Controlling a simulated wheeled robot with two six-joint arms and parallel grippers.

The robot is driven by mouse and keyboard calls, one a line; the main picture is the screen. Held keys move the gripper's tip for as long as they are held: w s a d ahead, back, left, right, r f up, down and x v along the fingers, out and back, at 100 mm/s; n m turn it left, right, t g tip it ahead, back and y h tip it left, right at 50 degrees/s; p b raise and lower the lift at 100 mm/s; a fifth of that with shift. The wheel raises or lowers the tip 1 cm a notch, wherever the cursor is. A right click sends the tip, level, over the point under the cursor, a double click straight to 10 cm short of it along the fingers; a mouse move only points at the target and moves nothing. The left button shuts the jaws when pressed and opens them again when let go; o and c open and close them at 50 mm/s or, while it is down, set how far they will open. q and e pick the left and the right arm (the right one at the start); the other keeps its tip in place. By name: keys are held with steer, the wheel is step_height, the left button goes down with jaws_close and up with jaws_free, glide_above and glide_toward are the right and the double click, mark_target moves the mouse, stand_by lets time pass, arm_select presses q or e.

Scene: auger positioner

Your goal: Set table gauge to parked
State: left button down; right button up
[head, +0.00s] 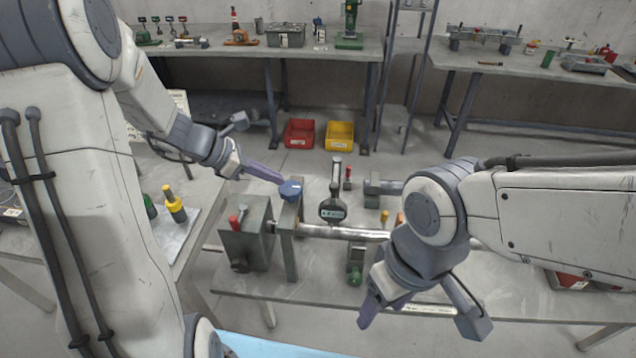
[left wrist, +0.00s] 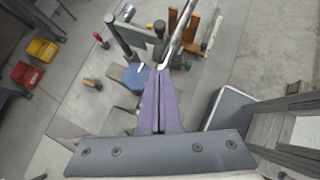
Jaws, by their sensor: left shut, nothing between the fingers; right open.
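The auger positioner stands on the grey table (head: 300,296). A round black gauge with a small display (head: 333,210) sits on a post above its metal shaft (head: 345,233). A blue knob with a white mark (head: 291,190) tops an upright plate to the left of the gauge. My left gripper (head: 282,181) is shut and empty, its purple fingertips right at the blue knob. In the left wrist view the knob (left wrist: 135,76) is just left of the shut fingers (left wrist: 162,75); I cannot tell if they touch. My right gripper (head: 420,318) is open and empty at the table's front.
A grey block with a red-topped lever (head: 240,240) stands left of the plate. Green and yellow bottles (head: 174,205) stand on a side table. Red (head: 299,134) and yellow bins (head: 340,135) are on the floor behind.

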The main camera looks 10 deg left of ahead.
arm_select(q)
steer(key=p, duration=0.1)
glide_toward(335, 194)
step_height(335, 194, down, 3)
steer(key=a, duration=0.1)
steer(key=w+d+p, duration=0.2)
steer(key=d, duration=0.1)
steer(key=shift+w+f, duration=0.2)
steer(key=shift+f, duration=0.05)
steer(key=shift+d, duration=0.15)
